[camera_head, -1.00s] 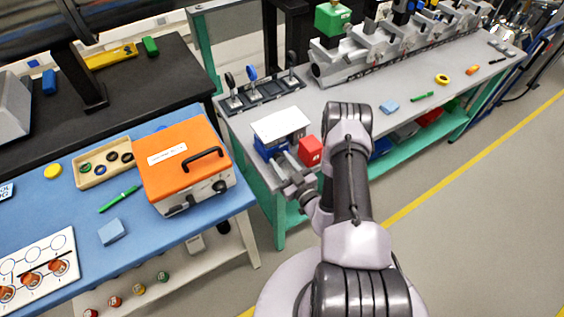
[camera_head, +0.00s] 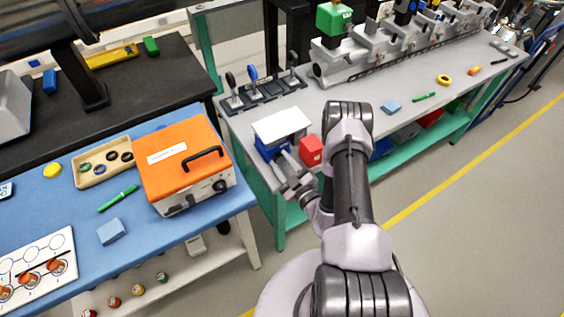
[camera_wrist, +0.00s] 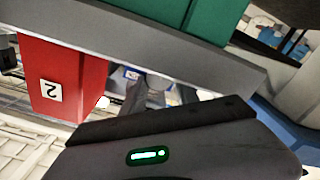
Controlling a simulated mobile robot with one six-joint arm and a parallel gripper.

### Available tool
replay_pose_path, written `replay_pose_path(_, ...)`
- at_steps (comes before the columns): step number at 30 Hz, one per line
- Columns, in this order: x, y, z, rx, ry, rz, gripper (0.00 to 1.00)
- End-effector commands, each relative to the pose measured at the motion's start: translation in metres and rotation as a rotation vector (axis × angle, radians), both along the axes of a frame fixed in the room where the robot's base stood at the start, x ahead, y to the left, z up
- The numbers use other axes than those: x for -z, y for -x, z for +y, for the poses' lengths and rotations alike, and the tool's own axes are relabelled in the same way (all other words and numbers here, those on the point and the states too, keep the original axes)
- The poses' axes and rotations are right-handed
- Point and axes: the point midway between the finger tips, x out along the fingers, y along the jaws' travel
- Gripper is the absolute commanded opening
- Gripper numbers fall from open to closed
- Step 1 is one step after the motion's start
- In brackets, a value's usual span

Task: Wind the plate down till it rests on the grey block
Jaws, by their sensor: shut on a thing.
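The white plate (camera_head: 281,124) tops a jack with blue parts (camera_head: 264,151) at the near left corner of the grey bench. A gap shows under the plate's near side. My gripper (camera_head: 284,160) is shut at the jack's near side, on what seems to be its knob; the grip is hidden. In the wrist view, my gripper's dark body (camera_wrist: 165,150) fills the lower part and hides the fingertips. I cannot make out the grey block, nor whether the plate touches it.
A red block (camera_head: 311,150) stands close right of the jack; it shows upside down with a "2" in the wrist view (camera_wrist: 65,85). Optics on a dark rail (camera_head: 262,90) stand behind. The orange case (camera_head: 183,160) is on the blue bench at left.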

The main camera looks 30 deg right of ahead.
Motion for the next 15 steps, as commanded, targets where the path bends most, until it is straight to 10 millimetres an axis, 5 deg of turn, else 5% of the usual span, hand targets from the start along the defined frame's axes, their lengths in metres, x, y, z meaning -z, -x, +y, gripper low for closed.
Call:
replay_pose_path(9, -0.001, -0.0008, -0.0004, 0.0, 0.002, -0.002, 0.0)
replay_pose_path(10, -0.001, -0.0007, -0.0004, 0.0, 0.002, -0.002, 0.42)
replay_pose_path(12, -0.0009, -0.0007, -0.0004, 0.0, 0.001, -0.002, 0.56)
replay_pose_path(15, -0.0006, -0.0005, -0.0002, 0.0, 0.001, -0.001, 0.58)
